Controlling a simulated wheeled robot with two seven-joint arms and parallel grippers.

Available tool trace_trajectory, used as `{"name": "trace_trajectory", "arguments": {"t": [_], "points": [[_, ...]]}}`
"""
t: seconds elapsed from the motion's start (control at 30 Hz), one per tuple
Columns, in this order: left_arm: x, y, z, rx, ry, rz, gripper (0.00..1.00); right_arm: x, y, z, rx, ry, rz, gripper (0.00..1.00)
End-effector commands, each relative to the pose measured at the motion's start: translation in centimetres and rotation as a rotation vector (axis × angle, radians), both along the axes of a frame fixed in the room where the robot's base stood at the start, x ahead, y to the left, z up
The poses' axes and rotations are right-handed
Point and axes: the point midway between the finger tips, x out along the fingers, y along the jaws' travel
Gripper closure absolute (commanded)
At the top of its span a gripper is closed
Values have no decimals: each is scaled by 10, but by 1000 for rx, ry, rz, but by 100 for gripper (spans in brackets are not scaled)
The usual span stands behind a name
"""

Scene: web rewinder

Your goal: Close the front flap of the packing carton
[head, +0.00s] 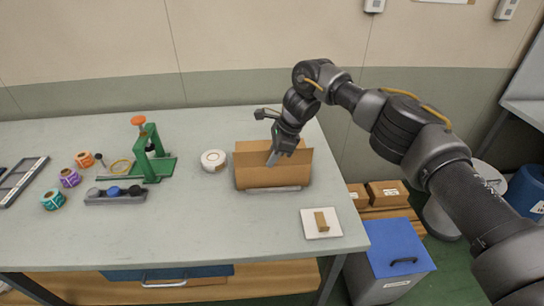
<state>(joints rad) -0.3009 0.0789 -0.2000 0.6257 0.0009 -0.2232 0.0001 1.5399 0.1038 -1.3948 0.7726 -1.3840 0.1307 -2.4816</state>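The brown packing carton (272,178) stands on the right part of the table, near the back. Its front flap (300,160) looks raised and leans up from the front edge. Another panel rises behind it at the back. The carton's inside is hidden. My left gripper is not in view.
A white tape roll (213,160) sits just left of the carton. A white pad with a small brown block (321,221) lies to its front right. A green stand (150,160), a grey tray (115,197) and coloured rolls (69,178) are farther left. The table's (215,225) front middle is clear.

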Motion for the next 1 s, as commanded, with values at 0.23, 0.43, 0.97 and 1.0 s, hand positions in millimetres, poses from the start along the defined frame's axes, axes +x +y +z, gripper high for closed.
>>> {"name": "trace_trajectory", "arguments": {"t": [0.23,0.43,0.97,1.0], "points": [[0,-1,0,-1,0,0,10,0,0,0,0,0,0,75],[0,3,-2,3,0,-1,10,0,-3,7,1,-2,-1,75],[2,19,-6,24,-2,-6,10,-4,-37,91,-1,-3,0,75],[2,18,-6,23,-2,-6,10,-5,-39,94,-1,-2,-1,75]]}}
